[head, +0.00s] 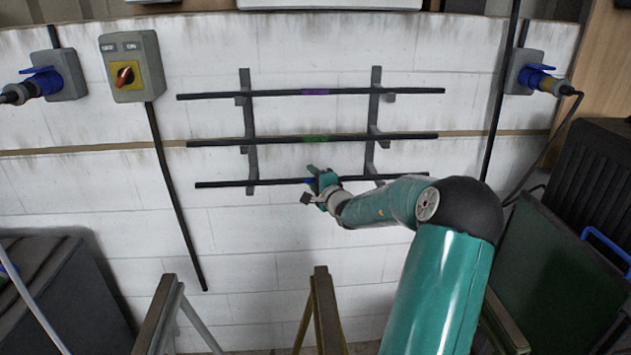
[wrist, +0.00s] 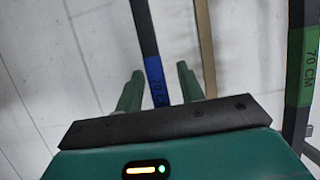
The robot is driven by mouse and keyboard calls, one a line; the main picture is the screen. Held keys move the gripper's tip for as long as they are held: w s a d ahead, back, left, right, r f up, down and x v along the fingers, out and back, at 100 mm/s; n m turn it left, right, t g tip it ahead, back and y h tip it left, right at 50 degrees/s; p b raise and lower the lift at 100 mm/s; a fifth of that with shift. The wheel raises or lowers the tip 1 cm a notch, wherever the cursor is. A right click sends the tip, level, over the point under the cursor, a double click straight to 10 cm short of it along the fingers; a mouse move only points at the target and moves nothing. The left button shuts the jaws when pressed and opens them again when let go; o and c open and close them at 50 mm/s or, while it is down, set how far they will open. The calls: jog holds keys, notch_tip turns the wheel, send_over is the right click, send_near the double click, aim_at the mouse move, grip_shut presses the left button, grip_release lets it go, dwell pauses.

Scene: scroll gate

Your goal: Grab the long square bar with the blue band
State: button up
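The long dark square bar with the blue band (head: 240,184) lies level on the lowest tier of a wall rack in the head view. My gripper (head: 319,178) is at this band. In the wrist view my gripper (wrist: 159,88) is open, with one green finger on each side of the bar and a gap to each. I cannot tell how deep the bar sits between the fingers. My gripper hides part of the band in the head view.
A bar with a green band (head: 260,141) and one with a purple band (head: 250,93) lie on the tiers above. The green-banded bar (wrist: 301,75) is at the right in the wrist view. Dark rack uprights (head: 249,125) stand against the white wall. A switch box (head: 132,65) is at left.

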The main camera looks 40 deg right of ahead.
jog(key=shift+w+d, duration=0.1)
jog(key=shift+w, duration=0.1)
grip_shut()
dwell(1.2)
jog(key=shift+r, duration=0.2)
